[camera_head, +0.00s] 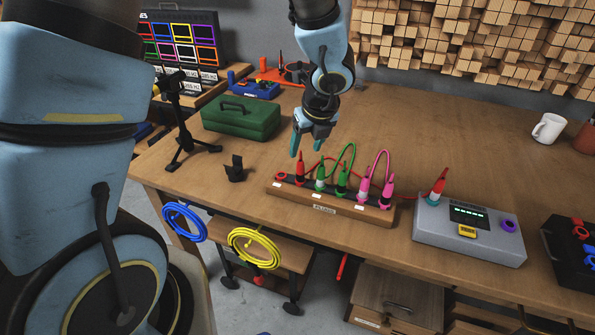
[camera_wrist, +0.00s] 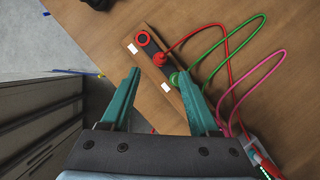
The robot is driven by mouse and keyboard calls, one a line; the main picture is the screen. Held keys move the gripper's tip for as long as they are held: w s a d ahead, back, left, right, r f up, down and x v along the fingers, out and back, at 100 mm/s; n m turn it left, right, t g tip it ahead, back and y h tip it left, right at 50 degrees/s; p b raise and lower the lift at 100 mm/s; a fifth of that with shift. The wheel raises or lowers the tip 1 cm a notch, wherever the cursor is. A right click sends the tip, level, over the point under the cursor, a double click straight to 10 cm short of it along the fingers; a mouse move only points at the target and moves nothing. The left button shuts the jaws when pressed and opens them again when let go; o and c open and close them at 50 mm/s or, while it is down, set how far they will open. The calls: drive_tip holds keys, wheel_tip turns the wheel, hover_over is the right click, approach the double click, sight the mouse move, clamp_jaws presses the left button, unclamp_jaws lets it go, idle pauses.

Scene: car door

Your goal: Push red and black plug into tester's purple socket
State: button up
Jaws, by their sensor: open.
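The grey tester (camera_head: 470,236) stands on the bench at right, with a green-lit display and a purple socket (camera_head: 508,225) that looks empty. A red plug (camera_head: 436,187) stands upright in a socket at the tester's left end. Another red plug (camera_head: 300,168) stands in the wooden rack (camera_head: 330,205); it also shows in the wrist view (camera_wrist: 160,59), with a red cable. Black parts on either red plug are hard to make out. My gripper (camera_head: 309,146) is open and empty above the rack's left end; its teal fingers (camera_wrist: 160,74) also show in the wrist view.
Green plugs (camera_head: 342,180) and pink plugs (camera_head: 388,190) with looped cables stand close beside the rack's red plug. A red-ringed rack socket (camera_head: 281,176) is empty. A green toolbox (camera_head: 240,118) and black stand (camera_head: 187,140) are left. The bench behind the rack is clear.

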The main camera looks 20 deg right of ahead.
sight(302, 165)
drive_tip(key=shift+b+x, duration=0.5)
drive_tip(key=shift+x, duration=2.3)
drive_tip(key=shift+s, duration=0.1)
drive_tip(key=x, duration=0.4)
drive_tip(key=shift+s+d+f, duration=0.15)
drive_tip(key=shift+s+f, duration=0.05)
drive_tip(key=shift+s, duration=0.05)
drive_tip(key=shift+w+f+b, duration=0.25)
drive_tip(key=shift+f+b, duration=0.05)
drive_tip(key=shift+f, duration=0.2)
clamp_jaws()
